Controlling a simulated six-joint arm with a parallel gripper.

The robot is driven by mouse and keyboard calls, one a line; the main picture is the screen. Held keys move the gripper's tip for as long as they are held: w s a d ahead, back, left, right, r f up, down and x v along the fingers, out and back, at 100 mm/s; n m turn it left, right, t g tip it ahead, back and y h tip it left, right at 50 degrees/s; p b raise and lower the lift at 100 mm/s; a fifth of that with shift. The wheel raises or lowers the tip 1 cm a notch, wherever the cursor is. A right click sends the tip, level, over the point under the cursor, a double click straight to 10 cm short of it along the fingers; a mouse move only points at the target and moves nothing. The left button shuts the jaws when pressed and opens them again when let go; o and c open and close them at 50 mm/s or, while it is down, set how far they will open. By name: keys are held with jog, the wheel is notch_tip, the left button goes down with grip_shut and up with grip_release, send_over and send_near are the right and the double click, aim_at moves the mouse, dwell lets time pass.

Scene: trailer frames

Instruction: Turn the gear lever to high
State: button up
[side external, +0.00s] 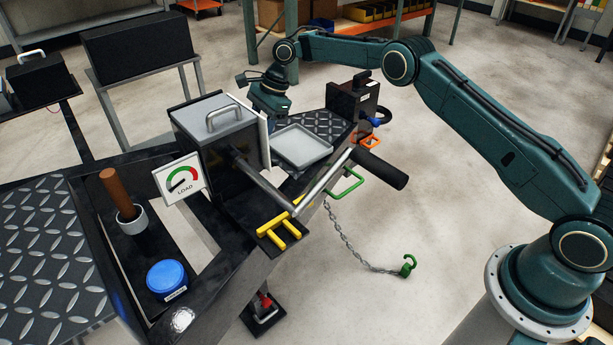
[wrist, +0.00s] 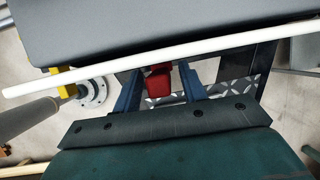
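My gripper (wrist: 160,92) is pointed down, with its two blue fingers apart. In the wrist view a red block (wrist: 157,84) lies between the fingers, with gaps beside it. It may be the gear lever's knob, but I cannot tell for sure, nor whether the fingers touch it. In the side view my wrist is behind the grey box (side external: 205,112) and its upright white panel (side external: 263,135). These hide the fingertips and the red block there. No label or high mark for the lever is readable.
The white panel's edge (wrist: 190,60) crosses close above the fingers in the wrist view. A crank with a black grip (side external: 379,170) sticks out at the front right. A grey tray (side external: 301,146), yellow bars (side external: 279,229) and a LOAD gauge (side external: 181,180) are nearby. A chain (side external: 345,243) hangs to the floor.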

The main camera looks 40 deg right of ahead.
jog(key=s+d+r, duration=0.2)
jog(key=d, duration=0.4)
jog(key=s+d+r, duration=0.2)
jog(key=d, duration=0.5)
jog(key=shift+d+r, duration=0.2)
jog(key=shift+r, duration=0.1)
dwell(0.6)
